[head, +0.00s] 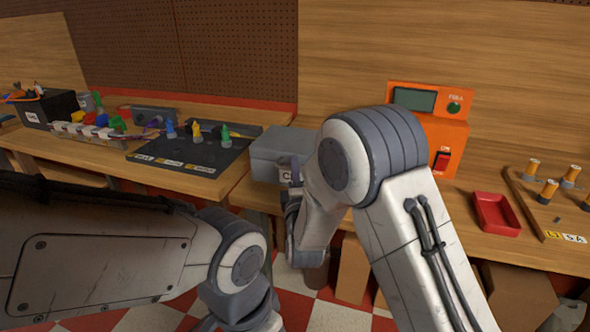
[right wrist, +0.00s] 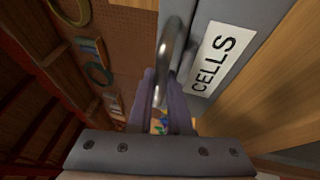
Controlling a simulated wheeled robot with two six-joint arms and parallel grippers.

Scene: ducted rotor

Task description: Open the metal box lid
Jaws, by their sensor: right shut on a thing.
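The grey metal box (head: 275,148) stands on the wooden bench, left of the orange unit, and its lid looks shut in the head view. In the right wrist view its grey side (right wrist: 217,28) shows close up, with a white CELLS label and a curved metal handle (right wrist: 170,42). My right gripper (right wrist: 166,100) is shut on the handle, its fingers on either side of it. In the head view my right arm covers the box's right part and most of the gripper. My left arm crosses the lower left; its gripper is out of view.
An orange unit (head: 440,140) with a screen and red switch stands right of the box. A red tray (head: 495,213) and a wooden board with spools (head: 548,205) lie further right. A dark mat (head: 190,160) with coloured pieces lies on the left bench.

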